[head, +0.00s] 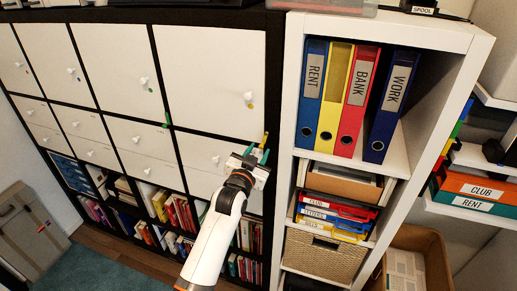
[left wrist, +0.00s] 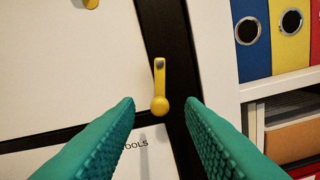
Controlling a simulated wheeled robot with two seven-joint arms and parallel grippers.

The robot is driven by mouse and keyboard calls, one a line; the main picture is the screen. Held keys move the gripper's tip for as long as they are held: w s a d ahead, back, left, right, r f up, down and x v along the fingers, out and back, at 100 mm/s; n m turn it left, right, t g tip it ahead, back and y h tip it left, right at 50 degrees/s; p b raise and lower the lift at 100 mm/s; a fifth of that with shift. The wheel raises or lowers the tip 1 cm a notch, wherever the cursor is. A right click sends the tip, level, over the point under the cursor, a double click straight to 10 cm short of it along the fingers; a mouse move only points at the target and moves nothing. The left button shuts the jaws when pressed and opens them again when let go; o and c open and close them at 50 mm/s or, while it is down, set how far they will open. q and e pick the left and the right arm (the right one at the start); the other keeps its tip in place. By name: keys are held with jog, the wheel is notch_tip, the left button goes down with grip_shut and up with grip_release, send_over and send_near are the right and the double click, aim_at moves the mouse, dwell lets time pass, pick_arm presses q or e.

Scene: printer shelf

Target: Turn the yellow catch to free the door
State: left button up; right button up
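The yellow catch (left wrist: 160,82) shows in the left wrist view on the dark frame beside the white door's right edge. Its round end is at the bottom and its narrow arm points up. In the head view a small part of the catch (head: 265,140) shows just above my left gripper (head: 250,156). The white door (head: 210,65) lies flush in the dark cabinet and has a white knob (head: 248,97) with a yellow dot. In the left wrist view my left gripper (left wrist: 161,104) is open, its green fingers on either side of the catch. I see no contact. My right gripper is not in view.
A white shelf (head: 293,90) with upright binders (head: 350,90) stands close on the right. A green catch (head: 167,119) sits on the frame to the left. Below the door is a drawer front (head: 207,155); book compartments are underneath.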

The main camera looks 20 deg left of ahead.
pick_arm(q)
jog(key=shift+w, duration=0.5)
grip_shut()
jog(key=n, duration=0.1)
jog(key=d+n+p, duration=0.1)
jog(key=n, duration=0.1)
grip_release()
